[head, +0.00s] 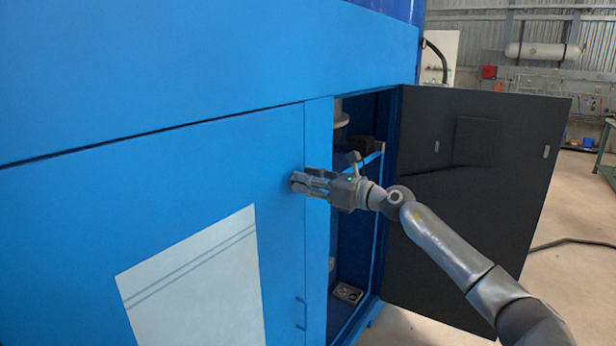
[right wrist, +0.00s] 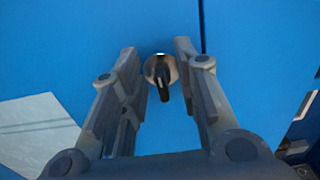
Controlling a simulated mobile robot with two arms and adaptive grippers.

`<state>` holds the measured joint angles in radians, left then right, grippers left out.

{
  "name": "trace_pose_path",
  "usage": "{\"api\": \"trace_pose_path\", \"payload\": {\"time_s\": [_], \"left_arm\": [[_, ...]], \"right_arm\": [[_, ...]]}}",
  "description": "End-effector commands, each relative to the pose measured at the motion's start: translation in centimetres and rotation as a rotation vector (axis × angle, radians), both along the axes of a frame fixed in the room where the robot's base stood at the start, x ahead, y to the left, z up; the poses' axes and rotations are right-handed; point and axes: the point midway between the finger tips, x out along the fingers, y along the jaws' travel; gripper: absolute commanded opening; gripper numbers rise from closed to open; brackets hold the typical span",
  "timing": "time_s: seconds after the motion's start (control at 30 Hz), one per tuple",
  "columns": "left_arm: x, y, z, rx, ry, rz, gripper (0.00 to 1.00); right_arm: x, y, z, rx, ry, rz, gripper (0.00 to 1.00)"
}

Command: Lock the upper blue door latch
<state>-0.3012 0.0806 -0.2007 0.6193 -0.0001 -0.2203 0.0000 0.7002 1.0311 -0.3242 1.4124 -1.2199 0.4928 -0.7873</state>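The upper latch (right wrist: 160,74) shows in the right wrist view as a small dark knob on a round metal base, set on the blue door (right wrist: 100,25). Its dark lever points down in that picture. My right gripper (right wrist: 157,50) is open, with one finger on each side of the latch and a visible gap to each. In the head view the right gripper (head: 303,182) is at the right edge of the closed blue door (head: 225,165), and its fingers hide the latch. My left gripper is not in view.
A dark door panel (head: 470,200) stands open at the right, beside the open compartment (head: 350,245). A thin blue handle (head: 301,313) is low on the closed door. A pale panel (head: 195,290) is on its face.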

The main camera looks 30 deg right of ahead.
Motion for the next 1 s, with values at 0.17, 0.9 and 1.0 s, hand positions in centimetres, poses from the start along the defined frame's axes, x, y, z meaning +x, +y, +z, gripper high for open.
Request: {"api": "trace_pose_path", "payload": {"time_s": [0.17, 0.9, 1.0], "left_arm": [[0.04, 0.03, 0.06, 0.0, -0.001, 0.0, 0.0], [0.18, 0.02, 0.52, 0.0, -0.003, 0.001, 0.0], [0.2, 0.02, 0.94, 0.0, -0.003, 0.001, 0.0]], "right_arm": [[0.21, 0.15, -0.1, -0.001, 0.001, 0.001, 0.29], [0.18, 0.06, 0.05, 0.039, 0.017, 0.001, 0.0], [0.21, 0.0, 0.1, 0.082, 0.036, 0.001, 0.0]]}}
